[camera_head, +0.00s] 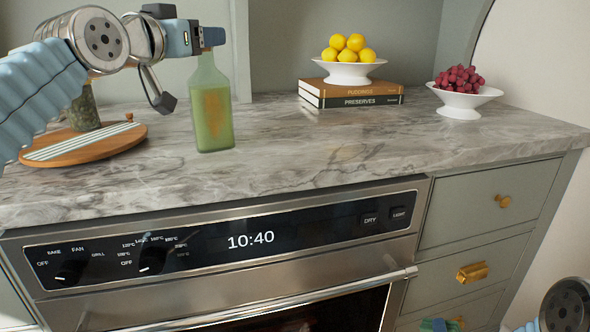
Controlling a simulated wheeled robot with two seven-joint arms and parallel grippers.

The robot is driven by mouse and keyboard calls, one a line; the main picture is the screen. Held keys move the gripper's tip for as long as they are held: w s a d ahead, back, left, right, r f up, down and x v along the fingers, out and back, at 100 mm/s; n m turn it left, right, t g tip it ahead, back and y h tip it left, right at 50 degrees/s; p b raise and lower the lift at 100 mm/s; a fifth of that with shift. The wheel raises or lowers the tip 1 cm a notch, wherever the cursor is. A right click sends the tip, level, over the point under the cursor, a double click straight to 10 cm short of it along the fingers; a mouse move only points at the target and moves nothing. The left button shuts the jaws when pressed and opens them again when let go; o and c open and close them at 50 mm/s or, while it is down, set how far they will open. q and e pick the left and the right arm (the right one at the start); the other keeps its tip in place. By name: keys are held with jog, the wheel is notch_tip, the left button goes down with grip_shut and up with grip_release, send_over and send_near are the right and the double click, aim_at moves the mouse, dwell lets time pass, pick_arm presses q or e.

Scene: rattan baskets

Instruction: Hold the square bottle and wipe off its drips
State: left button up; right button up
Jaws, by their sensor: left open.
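The square bottle (213,120) is green, translucent and upright on the marble counter, left of centre. A brownish-orange patch shows on its front face; I cannot tell whether it is a label or drips. My left gripper (212,37) reaches in from the left at the bottle's top, jaws open. Its fingertips cover the top of the neck, and contact cannot be judged. My right wrist shows at the bottom right corner, with its jaws outside the picture. A small teal and yellow item (440,324), perhaps cloth, is cut off at the bottom edge.
A round wooden board (125,141) with a striped cloth (80,143) and a jar (85,112) lie left of the bottle. Books (350,93) under a bowl of lemons (348,72) and a grape bowl (464,100) stand right. The counter front right of the bottle is clear above the oven (250,240).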

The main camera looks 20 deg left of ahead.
pick_arm(q)
jog(key=shift+w+d+p, duration=0.1)
jog(key=shift+w+p, duration=0.25)
jog(key=shift+w, duration=1.65)
grip_shut()
